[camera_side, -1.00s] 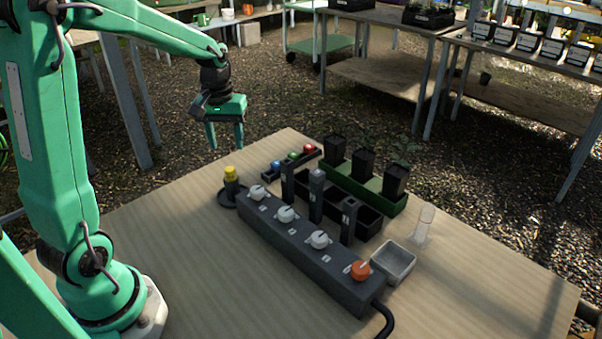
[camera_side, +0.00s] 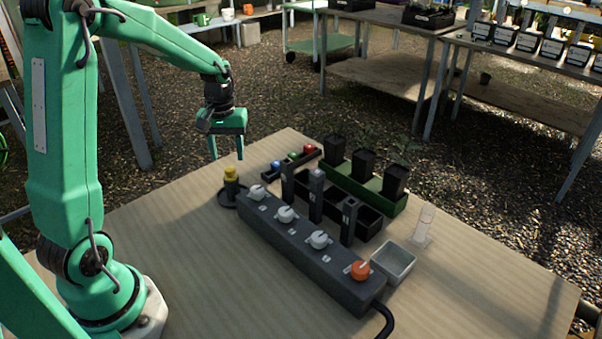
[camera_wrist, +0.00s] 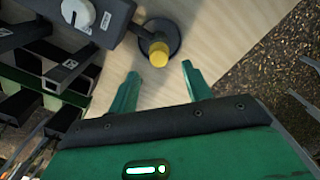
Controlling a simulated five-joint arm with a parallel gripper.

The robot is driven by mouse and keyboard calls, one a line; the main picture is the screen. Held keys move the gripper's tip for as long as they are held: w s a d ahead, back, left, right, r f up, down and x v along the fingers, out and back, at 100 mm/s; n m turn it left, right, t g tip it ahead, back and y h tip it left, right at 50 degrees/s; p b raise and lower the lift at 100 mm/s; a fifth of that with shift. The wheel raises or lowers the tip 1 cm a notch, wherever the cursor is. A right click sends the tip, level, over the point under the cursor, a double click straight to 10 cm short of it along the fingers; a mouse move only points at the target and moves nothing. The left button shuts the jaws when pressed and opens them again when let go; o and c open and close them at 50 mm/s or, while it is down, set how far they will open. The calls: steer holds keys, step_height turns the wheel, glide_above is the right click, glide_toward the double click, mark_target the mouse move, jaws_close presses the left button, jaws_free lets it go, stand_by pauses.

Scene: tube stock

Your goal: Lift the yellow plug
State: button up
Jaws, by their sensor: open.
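The yellow plug (camera_side: 231,173) has a yellow top on a dark body and stands upright on a round dark base (camera_side: 228,199) at the left end of the grey knob box. My gripper (camera_side: 227,155) is open and empty, in the air above and behind the plug in the side view. In the wrist view the yellow plug (camera_wrist: 158,54) lies ahead of my open fingers (camera_wrist: 158,85), roughly in line with the gap between them and apart from both.
The grey box (camera_side: 310,255) with white knobs and an orange knob (camera_side: 361,270) stands right beside the plug. Dark upright holders, a rack of coloured pieces (camera_side: 292,161), black pots in a green tray (camera_side: 375,190) and a metal tray (camera_side: 394,262) stand beyond. The table's left part is clear.

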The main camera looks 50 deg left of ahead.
mark_target(229, 168)
steer(key=shift+s+d+f, duration=0.1)
steer(key=shift+d+f, duration=0.05)
steer(key=shift+f, duration=2.4)
jaws_close()
steer(key=shift+r, duration=0.75)
steer(key=r, duration=0.1)
steer(key=d+r, duration=0.1)
steer(key=r, duration=0.1)
steer(key=shift+r, duration=0.1)
steer(key=s+d+r, duration=0.1)
steer(key=d+r, duration=0.5)
steer(key=d, duration=0.4)
steer(key=shift+s+d+r, duration=0.15)
steer(key=shift+s+d, duration=0.15)
steer(key=shift+s, duration=0.05)
